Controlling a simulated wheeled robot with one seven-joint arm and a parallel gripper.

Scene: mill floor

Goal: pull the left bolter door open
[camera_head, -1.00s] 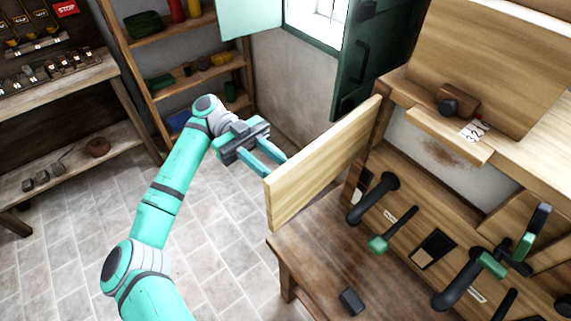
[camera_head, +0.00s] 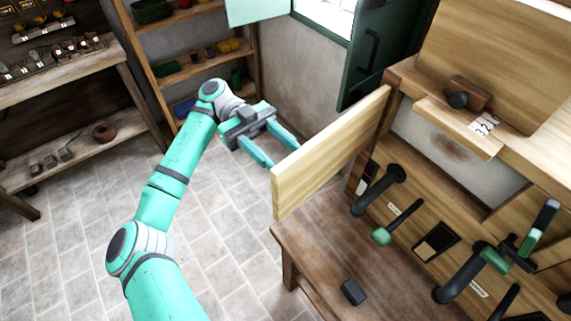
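The left bolter door (camera_head: 325,160) is a pale wooden panel. It stands swung out from the wooden cabinet, hinged on its right side, with its free edge toward my arm. My gripper (camera_head: 283,154) is at the left of the door's upper free corner, fingers pointing toward it. The two teal fingers are spread apart with nothing seen between them. I cannot tell whether a finger touches the door. No handle shows on the door face in view.
Black pipes with green-ended levers (camera_head: 382,236) stick out of the cabinet front. A small dark block (camera_head: 353,291) lies on the brown wooden bench (camera_head: 320,262). A dark green shutter (camera_head: 372,55) hangs behind the door. Shelves stand at the left, and the tiled floor (camera_head: 225,255) is clear.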

